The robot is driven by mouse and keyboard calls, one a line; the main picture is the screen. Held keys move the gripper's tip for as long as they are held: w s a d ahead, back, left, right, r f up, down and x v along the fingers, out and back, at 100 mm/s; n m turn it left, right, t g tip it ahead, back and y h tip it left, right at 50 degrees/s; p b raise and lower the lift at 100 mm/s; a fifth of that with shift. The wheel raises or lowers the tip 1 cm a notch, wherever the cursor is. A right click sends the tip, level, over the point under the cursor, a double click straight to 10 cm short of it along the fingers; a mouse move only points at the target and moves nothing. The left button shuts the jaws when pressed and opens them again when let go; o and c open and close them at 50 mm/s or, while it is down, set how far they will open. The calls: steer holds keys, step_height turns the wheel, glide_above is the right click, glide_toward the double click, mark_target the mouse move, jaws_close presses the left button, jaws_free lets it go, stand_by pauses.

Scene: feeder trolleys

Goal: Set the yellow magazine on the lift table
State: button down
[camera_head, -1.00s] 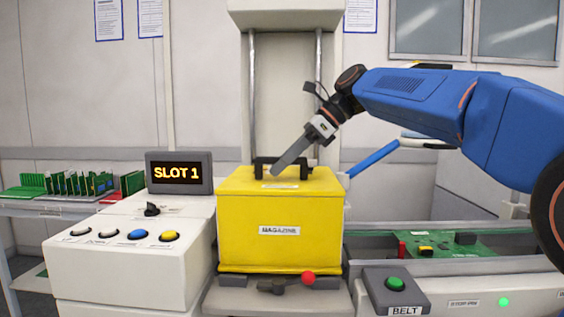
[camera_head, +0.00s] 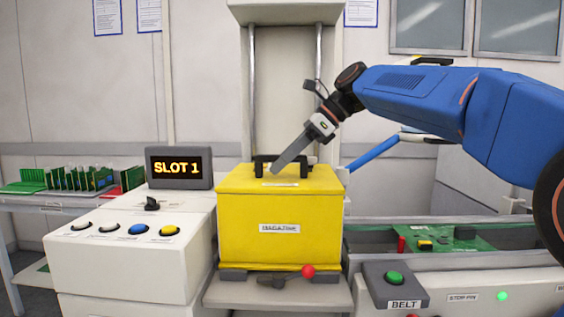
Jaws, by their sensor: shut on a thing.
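The yellow magazine (camera_head: 280,215) is a box with a white label on its front and a black handle on its lid. It is upright over the lift table (camera_head: 275,293), a grey plate between the two posts. Its base appears to rest on or just above dark pads; I cannot tell if there is a small gap. My gripper (camera_head: 280,168) comes down from the upper right and is shut on the magazine's handle. A lever with a red knob (camera_head: 308,271) shows in front of the magazine's lower edge.
A white control box (camera_head: 130,255) with several buttons stands at left, under a display (camera_head: 179,168) reading SLOT 1. A green BELT button (camera_head: 395,279) and a conveyor with a green board (camera_head: 445,240) are at right. A rack of green boards (camera_head: 75,180) is at far left.

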steer(key=shift+f, duration=0.4)
stand_by(0.4)
steer(key=c, duration=1.6)
jaws_free()
steer(key=shift+o, duration=0.6)
steer(key=shift+f, duration=0.15)
